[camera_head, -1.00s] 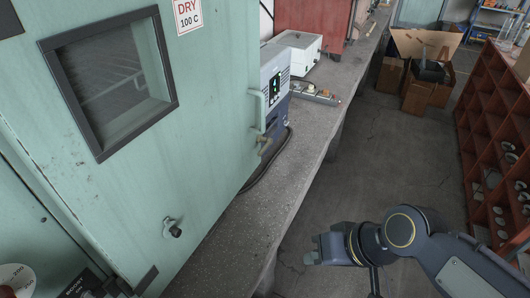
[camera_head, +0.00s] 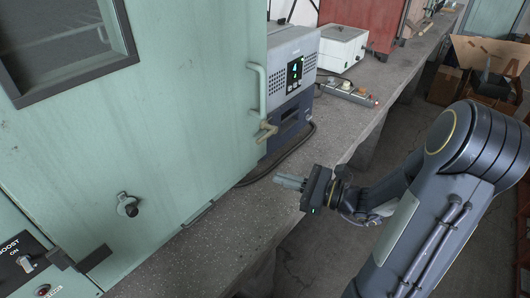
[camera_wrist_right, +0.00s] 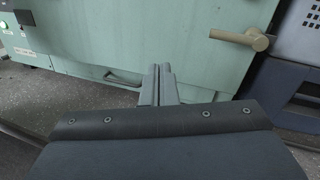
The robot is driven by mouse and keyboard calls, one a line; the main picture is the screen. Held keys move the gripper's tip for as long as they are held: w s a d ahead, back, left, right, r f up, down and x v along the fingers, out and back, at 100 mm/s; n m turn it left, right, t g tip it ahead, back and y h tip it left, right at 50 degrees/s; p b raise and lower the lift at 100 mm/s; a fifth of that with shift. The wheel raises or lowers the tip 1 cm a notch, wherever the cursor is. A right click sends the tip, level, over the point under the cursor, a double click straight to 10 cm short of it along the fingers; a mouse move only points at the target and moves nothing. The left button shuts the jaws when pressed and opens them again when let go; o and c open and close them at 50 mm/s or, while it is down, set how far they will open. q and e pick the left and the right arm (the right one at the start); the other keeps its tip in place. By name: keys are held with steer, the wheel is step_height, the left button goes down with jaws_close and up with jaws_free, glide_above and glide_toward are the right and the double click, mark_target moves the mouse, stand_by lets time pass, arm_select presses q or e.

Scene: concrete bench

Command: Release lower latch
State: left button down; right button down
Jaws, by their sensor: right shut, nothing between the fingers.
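The pale green oven door (camera_head: 190,120) is shut, as far as I can see. A brass lever latch (camera_head: 264,132) sits at its right edge, below a vertical handle (camera_head: 257,90). A small dark latch knob (camera_head: 128,205) sits low on the door. My right gripper (camera_head: 276,181) is shut and empty, over the bench edge, below and apart from the brass latch. In the right wrist view its fingers (camera_wrist_right: 159,68) point toward the green front, with the brass latch (camera_wrist_right: 241,38) up and to the right. My left gripper is not in view.
The concrete bench (camera_head: 215,222) runs along the oven front. A blue-grey instrument (camera_head: 290,85), a power strip (camera_head: 349,93) and a white box (camera_head: 343,46) stand behind. A black cable (camera_head: 272,170) lies near the instrument. Cardboard boxes (camera_head: 446,85) stand on the floor.

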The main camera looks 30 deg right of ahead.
steer(key=w+d+f+m+t+h+b, duration=0.1)
steer(key=d+f+m+t+h, duration=0.2)
steer(key=d+f+m, duration=0.1)
steer(key=shift+w+d+m+h, duration=0.15)
steer(key=shift+d+m+h, duration=0.3)
steer(key=shift+d, duration=0.75)
steer(key=w+a+r+p, duration=0.2)
steer(key=w+a+r, duration=0.2)
steer(key=w, duration=0.6)
steer(key=shift+r, duration=0.15)
steer(key=shift+a, duration=0.1)
steer(key=shift+w+p, duration=0.1)
steer(key=shift+p, duration=0.25)
